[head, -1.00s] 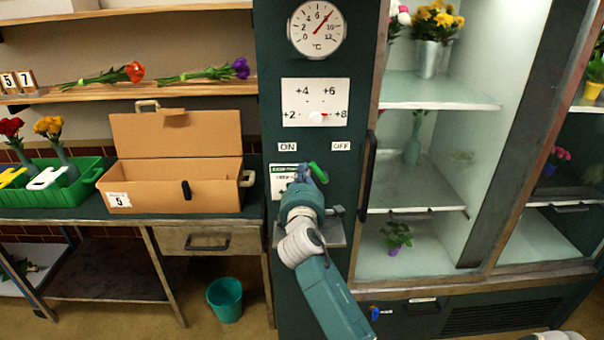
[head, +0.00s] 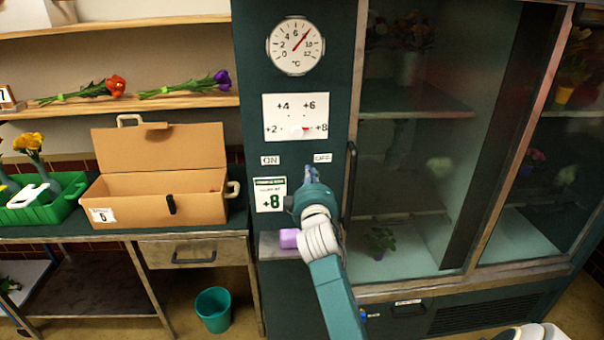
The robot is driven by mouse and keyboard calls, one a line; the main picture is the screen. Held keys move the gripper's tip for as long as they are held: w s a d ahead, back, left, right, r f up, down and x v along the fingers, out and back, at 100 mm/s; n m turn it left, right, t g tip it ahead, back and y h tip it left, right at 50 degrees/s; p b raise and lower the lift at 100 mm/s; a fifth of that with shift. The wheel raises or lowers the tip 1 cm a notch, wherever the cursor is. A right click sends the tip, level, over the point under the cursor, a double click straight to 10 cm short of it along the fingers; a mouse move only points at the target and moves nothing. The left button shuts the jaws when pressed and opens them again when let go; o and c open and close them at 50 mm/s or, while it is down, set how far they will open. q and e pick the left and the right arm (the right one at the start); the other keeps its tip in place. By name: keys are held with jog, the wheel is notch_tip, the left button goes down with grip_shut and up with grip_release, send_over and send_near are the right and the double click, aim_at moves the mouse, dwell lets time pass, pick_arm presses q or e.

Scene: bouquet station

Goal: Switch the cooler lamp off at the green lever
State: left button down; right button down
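My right gripper (head: 312,176) is at the dark green cooler panel, just below the OFF label (head: 322,158) and right of the ON label (head: 270,160). The gripper and wrist cover the place of the green lever, so I cannot make the lever out. Whether the fingers are shut or touch the lever is not clear. The glass cooler (head: 415,105) is dark inside, its shelves and flowers dim. My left gripper is not in view.
The cooler's upright door handle (head: 349,185) is close on the right. An open cardboard box (head: 150,203) stands on the left counter.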

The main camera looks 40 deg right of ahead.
jog(key=shift+s+d+f+m+p, duration=0.25)
jog(key=shift+d+m, duration=0.3)
jog(key=shift+m, duration=0.35)
jog(key=shift+s+d+m+p, duration=0.15)
jog(key=shift+s+d+m, duration=0.3)
jog(key=shift+m, duration=0.45)
jog(key=shift+d, duration=0.1)
